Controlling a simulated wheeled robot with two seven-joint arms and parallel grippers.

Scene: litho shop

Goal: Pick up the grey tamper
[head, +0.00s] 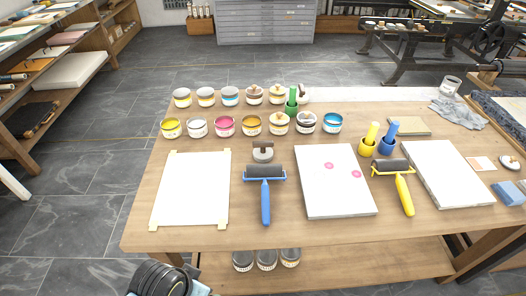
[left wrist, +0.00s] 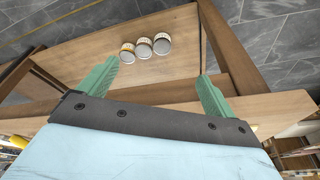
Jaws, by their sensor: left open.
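The grey tamper (head: 263,151), a squat block with a grey knob on top, stands on the wooden table (head: 140,222) just behind the blue-handled roller (head: 265,190) in the head view. It is not seen in the left wrist view. My left gripper (left wrist: 158,86) is open, with its green fingers wide apart and nothing between them. It is low by the table's front, facing the lower shelf. In the head view only part of my left arm shows at the bottom left, well short of the tamper. My right gripper is not in view.
Ink cans (head: 224,126) stand in two rows behind the tamper. A white sheet (head: 190,190) lies to its left, and a pale slab (head: 333,182) with pink marks to its right. A yellow-handled roller (head: 404,190) lies farther right. Three cans (left wrist: 144,47) sit on the lower shelf.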

